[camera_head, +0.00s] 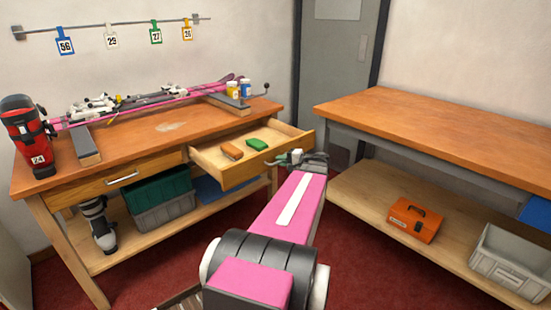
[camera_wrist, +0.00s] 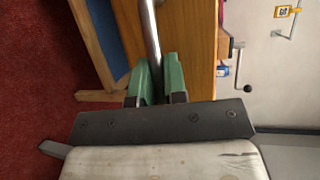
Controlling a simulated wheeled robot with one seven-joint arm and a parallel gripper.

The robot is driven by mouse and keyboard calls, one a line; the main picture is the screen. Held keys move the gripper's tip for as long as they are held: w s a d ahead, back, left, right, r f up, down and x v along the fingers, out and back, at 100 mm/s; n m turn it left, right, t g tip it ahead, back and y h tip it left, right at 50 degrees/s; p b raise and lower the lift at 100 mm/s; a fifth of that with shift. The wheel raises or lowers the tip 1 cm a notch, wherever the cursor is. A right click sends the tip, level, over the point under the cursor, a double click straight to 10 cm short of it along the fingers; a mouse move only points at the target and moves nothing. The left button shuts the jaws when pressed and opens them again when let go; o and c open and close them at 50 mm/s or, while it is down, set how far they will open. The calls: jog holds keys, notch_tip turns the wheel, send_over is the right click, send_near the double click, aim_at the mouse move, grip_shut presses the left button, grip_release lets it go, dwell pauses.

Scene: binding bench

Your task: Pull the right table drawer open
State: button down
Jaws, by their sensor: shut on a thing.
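The right table drawer (camera_head: 238,175) stands pulled out of the wooden bench (camera_head: 150,146) in the head view. An orange block (camera_head: 231,150) and a green block (camera_head: 257,144) lie inside it. My gripper (camera_head: 291,158) is at the drawer's front. In the wrist view its green fingers (camera_wrist: 158,78) are shut around the drawer's metal handle bar (camera_wrist: 150,30), beside the wooden drawer front (camera_wrist: 172,40).
The left drawer's handle (camera_head: 122,179) shows on a shut front. A green crate (camera_head: 158,187) and grey crate (camera_head: 165,213) sit on the lower shelf. A second bench (camera_head: 440,120) stands right, with an orange case (camera_head: 415,219) below. Red floor lies between.

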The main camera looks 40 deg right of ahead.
jog(key=shift+s+d, duration=0.1)
jog(key=shift+s, duration=0.3)
jog(key=c, duration=1.2)
grip_release()
jog(key=v, duration=1.1)
jog(key=shift+w, duration=0.1)
